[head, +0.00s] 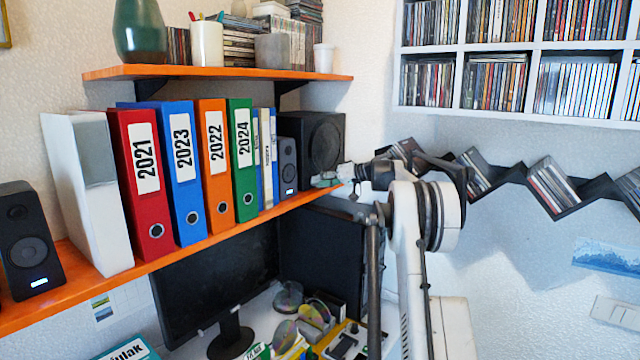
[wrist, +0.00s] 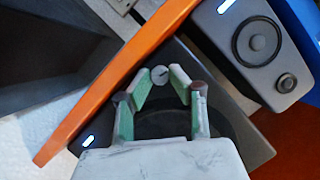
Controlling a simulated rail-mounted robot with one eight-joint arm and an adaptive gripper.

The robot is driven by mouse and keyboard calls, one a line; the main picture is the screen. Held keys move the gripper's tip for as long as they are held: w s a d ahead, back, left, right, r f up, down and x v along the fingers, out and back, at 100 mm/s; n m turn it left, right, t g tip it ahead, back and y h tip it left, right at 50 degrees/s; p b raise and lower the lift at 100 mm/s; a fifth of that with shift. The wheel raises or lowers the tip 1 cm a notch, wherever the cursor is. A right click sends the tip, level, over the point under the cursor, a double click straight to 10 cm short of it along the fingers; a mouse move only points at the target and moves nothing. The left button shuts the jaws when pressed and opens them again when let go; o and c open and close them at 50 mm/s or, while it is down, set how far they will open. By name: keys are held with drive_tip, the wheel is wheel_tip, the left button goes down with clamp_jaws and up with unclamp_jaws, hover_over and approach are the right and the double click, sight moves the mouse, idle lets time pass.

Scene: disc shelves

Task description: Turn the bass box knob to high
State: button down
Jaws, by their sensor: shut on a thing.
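The bass box (head: 322,135) is a black cube with a large round cone, on the right end of the orange shelf. In the wrist view the bass box (wrist: 240,140) is tilted and partly covered by my gripper. Its knob (wrist: 160,75) is a small grey disc with a dark mark, close to the shelf edge. My gripper (wrist: 162,79) has its green-padded fingers shut on the knob, one on each side. In the head view my gripper (head: 330,180) is at the lower front of the bass box and hides the knob. I cannot read the knob's setting.
A small speaker (head: 287,165) stands just left of the bass box, close to my fingers. The orange shelf edge (wrist: 120,80) runs beside my gripper. Binders (head: 240,150) stand farther left. A monitor (head: 215,275) is below the shelf.

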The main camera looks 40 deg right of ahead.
sight(312, 156)
drive_tip(key=c, duration=1.6)
unclamp_jaws()
drive_tip(key=shift+o, duration=0.2)
wheel_tip(312, 156, up, 10)
